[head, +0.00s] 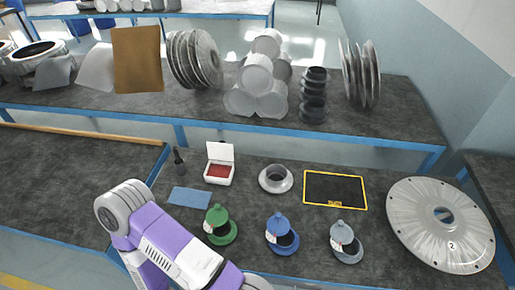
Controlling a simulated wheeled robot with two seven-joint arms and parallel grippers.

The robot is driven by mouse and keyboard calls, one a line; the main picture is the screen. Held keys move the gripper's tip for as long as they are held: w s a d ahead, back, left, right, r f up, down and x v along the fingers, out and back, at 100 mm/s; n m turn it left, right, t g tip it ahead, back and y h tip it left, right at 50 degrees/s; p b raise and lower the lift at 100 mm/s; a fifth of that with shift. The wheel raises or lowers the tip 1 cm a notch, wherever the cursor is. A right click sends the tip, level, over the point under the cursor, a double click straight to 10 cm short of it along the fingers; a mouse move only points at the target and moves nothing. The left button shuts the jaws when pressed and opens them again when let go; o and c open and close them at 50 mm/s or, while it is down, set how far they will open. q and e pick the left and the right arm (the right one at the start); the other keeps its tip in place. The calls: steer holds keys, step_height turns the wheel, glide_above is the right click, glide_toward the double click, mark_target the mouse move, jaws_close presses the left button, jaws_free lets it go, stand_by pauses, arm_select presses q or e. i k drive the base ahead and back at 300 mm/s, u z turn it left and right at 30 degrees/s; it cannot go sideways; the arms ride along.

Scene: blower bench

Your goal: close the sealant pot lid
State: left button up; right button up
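Three small pots stand in a row near the front of the bench: a green pot (226,240), a blue pot (287,247) and a grey-blue pot (352,256). Each has a raised lid of its own colour at its back left and a dark opening in front. White labels show on them but are too small to read, so I cannot tell which is the sealant pot. My purple and white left arm crosses the lower left, and its gripper is outside the picture. My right gripper is not in view.
Behind the pots are a white box with red contents (219,172), a blue cloth (189,197), a dark bottle (179,162), a metal ring (275,179) and a yellow-edged tray (335,204). A large metal disc (440,240) lies right. The back bench holds stacked parts.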

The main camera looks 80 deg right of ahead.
mark_target(220, 150)
steer(key=k, duration=0.5)
steer(key=z, duration=0.75)
